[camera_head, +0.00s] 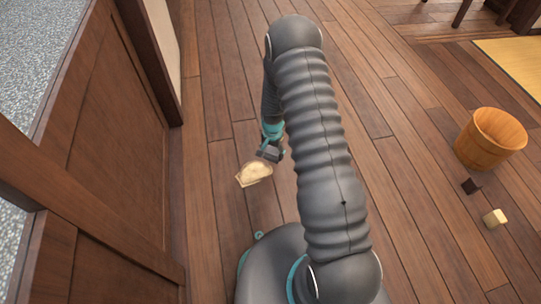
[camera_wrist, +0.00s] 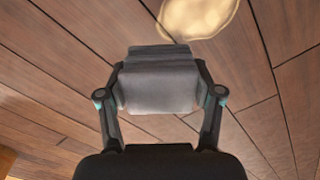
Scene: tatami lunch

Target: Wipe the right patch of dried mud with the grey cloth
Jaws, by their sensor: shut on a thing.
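A pale tan patch of dried mud (camera_head: 254,173) lies on the wooden floor, just beyond my base. It also shows at the top of the wrist view (camera_wrist: 200,14), partly cut off by the frame edge. It is the only patch I see, so I cannot tell whether it is the right one. My gripper (camera_head: 270,152) is shut on the grey cloth (camera_wrist: 160,82), which looks like a folded pad between the fingers. In the wrist view the cloth's upper edge is close to the patch but does not cover it. I cannot tell whether the cloth touches the floor.
A wooden bucket (camera_head: 490,140) stands at the right, with a small dark block (camera_head: 471,186) and a pale block (camera_head: 495,218) near it. A wooden wall panel (camera_head: 110,160) runs along the left. A yellow mat (camera_head: 515,65) lies at the upper right. The floor between is clear.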

